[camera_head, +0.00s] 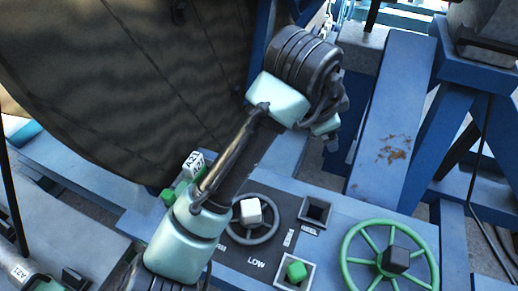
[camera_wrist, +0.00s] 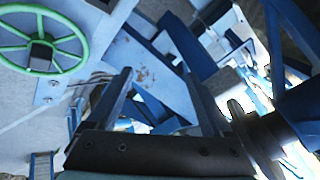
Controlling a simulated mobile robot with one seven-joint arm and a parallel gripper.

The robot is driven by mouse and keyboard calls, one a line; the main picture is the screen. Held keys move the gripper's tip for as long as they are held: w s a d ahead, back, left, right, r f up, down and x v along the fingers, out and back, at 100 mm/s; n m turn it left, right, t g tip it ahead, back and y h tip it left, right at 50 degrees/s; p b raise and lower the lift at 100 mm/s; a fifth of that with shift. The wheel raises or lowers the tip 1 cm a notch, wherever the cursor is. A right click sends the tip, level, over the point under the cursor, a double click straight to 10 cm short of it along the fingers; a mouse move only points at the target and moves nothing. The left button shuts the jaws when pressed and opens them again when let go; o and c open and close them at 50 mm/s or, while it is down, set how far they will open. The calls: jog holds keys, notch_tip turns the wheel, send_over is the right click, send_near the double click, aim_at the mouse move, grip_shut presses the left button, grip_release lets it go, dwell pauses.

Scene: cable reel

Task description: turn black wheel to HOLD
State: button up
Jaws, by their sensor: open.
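The black wheel (camera_head: 273,232) lies on a dark panel in the head view, with a white cube at its hub. My arm covers its left part. The panel bears the word LOW below the wheel; other lettering is partly hidden or too small to read, and I cannot make out HOLD. My gripper (camera_head: 331,131) is up and to the right of the wheel, well apart from it. In the wrist view my gripper (camera_wrist: 162,88) has its two fingers wide apart with nothing between them. The black wheel is not in the wrist view.
A green wheel (camera_head: 374,262) with a dark hub cube stands right of the panel; it also shows in the wrist view (camera_wrist: 68,40). A green block (camera_head: 296,271) and a dark square socket (camera_head: 315,212) sit between the wheels. A large drum (camera_head: 110,70) and blue beams (camera_head: 388,130) surround my arm.

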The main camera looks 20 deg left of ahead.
aim_at(250, 207)
jog(key=s+a+f+g+y+p, duration=0.1)
jog(key=s+a+f+g+y, duration=0.1)
jog(key=s+a+f+g, duration=0.7)
jog(key=f, duration=0.3)
jog(key=a+f+t, duration=0.1)
jog(key=f, duration=0.3)
jog(key=s+a+f+t+p, duration=0.1)
jog(key=f, duration=0.3)
jog(key=shift+f+m, duration=0.1)
jog(key=shift+m, duration=0.2)
grip_shut()
